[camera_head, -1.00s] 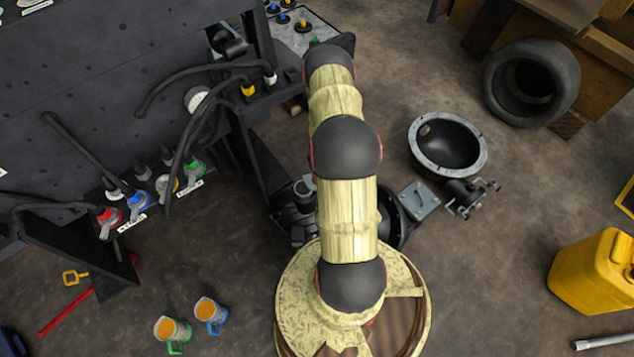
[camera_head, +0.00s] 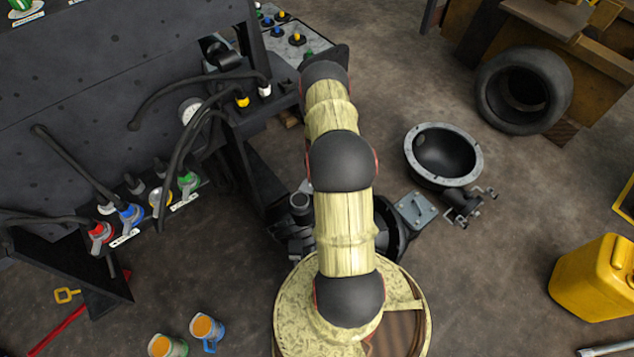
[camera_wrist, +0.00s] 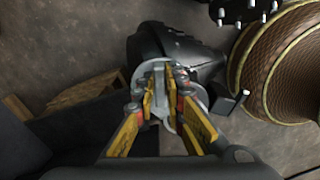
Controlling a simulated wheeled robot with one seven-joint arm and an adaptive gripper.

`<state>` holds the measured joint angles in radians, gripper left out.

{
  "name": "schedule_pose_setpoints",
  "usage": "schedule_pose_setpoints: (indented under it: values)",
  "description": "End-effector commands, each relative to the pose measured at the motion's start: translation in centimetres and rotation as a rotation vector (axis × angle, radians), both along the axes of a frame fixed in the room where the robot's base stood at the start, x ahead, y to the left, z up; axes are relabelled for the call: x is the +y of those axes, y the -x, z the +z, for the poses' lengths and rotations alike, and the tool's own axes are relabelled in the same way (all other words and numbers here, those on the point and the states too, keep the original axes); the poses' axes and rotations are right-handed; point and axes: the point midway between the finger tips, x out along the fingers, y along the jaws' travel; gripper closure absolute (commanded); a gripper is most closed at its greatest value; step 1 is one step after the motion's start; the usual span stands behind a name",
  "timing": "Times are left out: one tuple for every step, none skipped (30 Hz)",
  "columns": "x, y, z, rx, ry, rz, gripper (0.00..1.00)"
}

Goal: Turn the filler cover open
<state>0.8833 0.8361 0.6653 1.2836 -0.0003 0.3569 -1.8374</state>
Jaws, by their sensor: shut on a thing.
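In the wrist view my gripper (camera_wrist: 166,88) has its yellow-sided fingers drawn close together at their tips. They are shut on a narrow upright part in the middle of a round grey disc, which looks like the filler cover (camera_wrist: 196,90). The disc sits against a dark rounded housing (camera_wrist: 175,45). The fingers hide much of the disc, so I cannot tell how far it is turned. In the head view my arm blocks the gripper, and the cover cannot be made out surely there.
Dark machinery with hoses and coloured valve handles (camera_head: 130,212) stands at the left. Two jugs (camera_head: 206,328) stand on the floor at the bottom left. A bell-shaped housing (camera_head: 445,155), a tyre (camera_head: 522,88) and a yellow canister (camera_head: 596,278) lie right of my arm, with bare floor between.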

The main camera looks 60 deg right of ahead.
Motion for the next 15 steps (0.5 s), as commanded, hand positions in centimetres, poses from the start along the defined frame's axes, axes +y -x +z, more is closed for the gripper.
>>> schedule_pose_setpoints:
  values:
    - [-0.12, -0.16, 0.01, -0.002, 0.001, 0.012, 1.0]
    - [-0.13, -0.2, 0.01, -0.002, 0.001, 0.02, 1.0]
    - [-0.16, -0.24, 0.01, -0.002, 0.001, 0.029, 1.0]
    - [-0.17, -0.27, 0.01, -0.002, 0.001, 0.034, 1.0]
    - [-0.19, -0.3, 0.01, -0.002, 0.001, 0.038, 1.0]
    - [-0.2, -0.32, 0.02, -0.002, 0.001, 0.042, 1.0]
    - [-0.21, -0.34, 0.02, -0.002, 0.001, 0.045, 1.0]
    - [-0.21, -0.35, 0.02, -0.002, 0.001, 0.047, 1.0]
    - [-0.22, -0.37, 0.03, -0.002, 0.001, 0.049, 1.0]
    - [-0.23, -0.38, 0.03, -0.001, 0.002, 0.05, 1.0]
    - [-0.24, -0.38, 0.03, -0.001, 0.002, 0.051, 1.0]
    - [-0.24, -0.39, 0.04, -0.001, 0.002, 0.051, 1.0]
    - [-0.24, -0.39, 0.04, -0.001, 0.002, 0.051, 1.0]
    - [-0.25, -0.4, 0.04, -0.001, 0.002, 0.051, 1.0]
    - [-0.25, -0.4, 0.04, -0.002, 0.003, 0.051, 1.0]
